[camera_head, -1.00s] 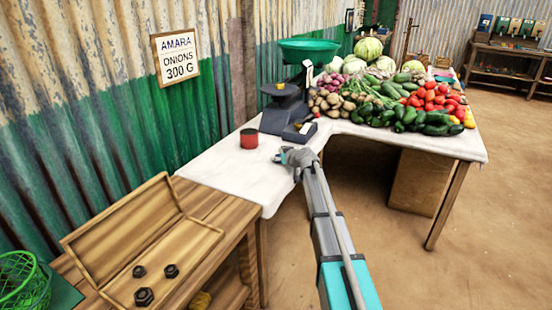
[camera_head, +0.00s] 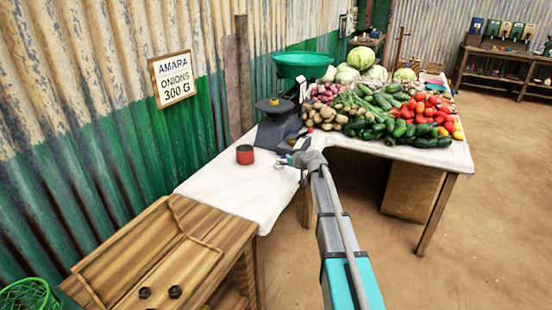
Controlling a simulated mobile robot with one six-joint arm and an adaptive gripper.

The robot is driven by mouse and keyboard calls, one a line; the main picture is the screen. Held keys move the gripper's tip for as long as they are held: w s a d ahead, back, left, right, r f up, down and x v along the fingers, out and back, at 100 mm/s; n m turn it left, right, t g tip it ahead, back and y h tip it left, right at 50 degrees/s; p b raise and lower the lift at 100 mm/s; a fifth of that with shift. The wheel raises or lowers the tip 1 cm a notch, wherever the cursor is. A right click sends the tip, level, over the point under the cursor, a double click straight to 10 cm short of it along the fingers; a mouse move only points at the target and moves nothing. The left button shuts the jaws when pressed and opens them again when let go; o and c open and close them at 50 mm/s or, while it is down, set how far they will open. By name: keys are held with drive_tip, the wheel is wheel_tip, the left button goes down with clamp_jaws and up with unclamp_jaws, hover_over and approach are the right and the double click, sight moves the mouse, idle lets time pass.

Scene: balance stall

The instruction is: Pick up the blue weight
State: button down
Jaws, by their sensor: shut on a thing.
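My gripper (camera_head: 284,164) is over the white-topped table, just right of the red tin and in front of the scale. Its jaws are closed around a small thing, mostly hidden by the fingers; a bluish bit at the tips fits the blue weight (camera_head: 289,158). I cannot tell whether it touches the tabletop. No other blue weight shows clearly.
A dark balance scale (camera_head: 277,130) with a green pan (camera_head: 302,66) stands behind my gripper. The red tin (camera_head: 245,155) is left of it. Vegetables (camera_head: 395,115) fill the table's right.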

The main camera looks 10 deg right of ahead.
drive_tip(key=s+d+r+p, duration=0.3)
drive_tip(key=s+d+r, duration=0.1)
drive_tip(key=s+d, duration=0.2)
drive_tip(key=shift+d, duration=0.15)
drive_tip(key=shift+s+f, duration=0.1)
idle(0.6)
wheel_tip(320, 180, up, 16)
drive_tip(key=p, duration=1.6)
